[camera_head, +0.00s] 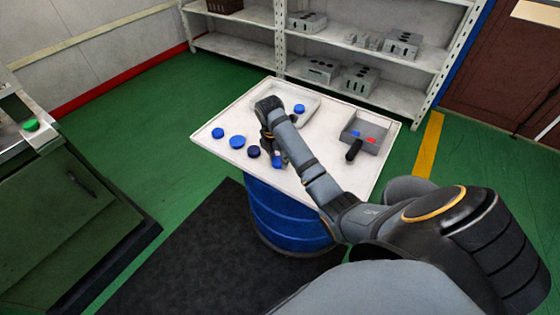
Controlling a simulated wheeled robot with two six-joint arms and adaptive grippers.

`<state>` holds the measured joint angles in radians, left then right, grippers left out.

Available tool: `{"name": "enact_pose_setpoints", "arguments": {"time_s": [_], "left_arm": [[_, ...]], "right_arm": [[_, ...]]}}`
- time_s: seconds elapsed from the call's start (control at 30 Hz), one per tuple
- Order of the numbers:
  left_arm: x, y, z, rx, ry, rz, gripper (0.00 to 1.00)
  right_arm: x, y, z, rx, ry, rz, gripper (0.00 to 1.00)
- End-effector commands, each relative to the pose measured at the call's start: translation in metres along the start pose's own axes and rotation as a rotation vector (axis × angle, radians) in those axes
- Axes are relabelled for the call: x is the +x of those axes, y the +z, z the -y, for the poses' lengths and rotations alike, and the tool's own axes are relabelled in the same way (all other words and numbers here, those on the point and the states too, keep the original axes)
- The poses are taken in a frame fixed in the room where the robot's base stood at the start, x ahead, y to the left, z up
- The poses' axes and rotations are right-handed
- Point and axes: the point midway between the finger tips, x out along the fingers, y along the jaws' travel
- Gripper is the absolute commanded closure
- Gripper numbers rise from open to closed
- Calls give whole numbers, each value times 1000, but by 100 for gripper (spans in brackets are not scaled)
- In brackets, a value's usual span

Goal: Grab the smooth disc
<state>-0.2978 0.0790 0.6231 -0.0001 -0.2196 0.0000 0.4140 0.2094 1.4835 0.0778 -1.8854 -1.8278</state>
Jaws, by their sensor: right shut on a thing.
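Several small blue discs lie on the white tabletop. One disc (218,133) is at the left edge, another blue disc (237,142) is beside it, and a darker navy disc (254,152) follows to the right. My right gripper (275,157) points down at the table just right of the navy disc, partly hidden by my arm. It is shut on a blue disc (277,161), of which only part shows. Which disc is smooth is too small to tell. My left gripper is not in view.
A shallow pale tray (310,117) behind my right arm holds a blue disc (299,108). A grey box (366,142) with blue and red parts and a black handle stands at the right. The table's front right is clear. Shelves (345,55) stand behind.

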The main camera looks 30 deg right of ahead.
Motion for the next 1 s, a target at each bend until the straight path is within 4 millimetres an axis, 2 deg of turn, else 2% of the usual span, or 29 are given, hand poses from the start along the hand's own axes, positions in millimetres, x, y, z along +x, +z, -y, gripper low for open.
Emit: {"name": "enact_pose_setpoints", "arguments": {"time_s": [0.17,0.27,0.37,0.43,0.63,0.8,1.0], "left_arm": [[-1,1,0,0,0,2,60],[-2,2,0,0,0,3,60],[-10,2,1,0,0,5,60],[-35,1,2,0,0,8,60],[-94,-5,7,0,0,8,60],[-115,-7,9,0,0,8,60],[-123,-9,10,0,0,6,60]], "right_arm": [[-5,1,0,0,1,0,86],[-17,3,-1,0,3,1,86],[-40,5,2,1,3,2,86],[-63,3,17,0,-1,2,86],[-109,-3,51,-1,-3,1,86],[-123,-16,97,-2,-3,2,86],[-132,-25,126,-2,-1,0,86]]}}
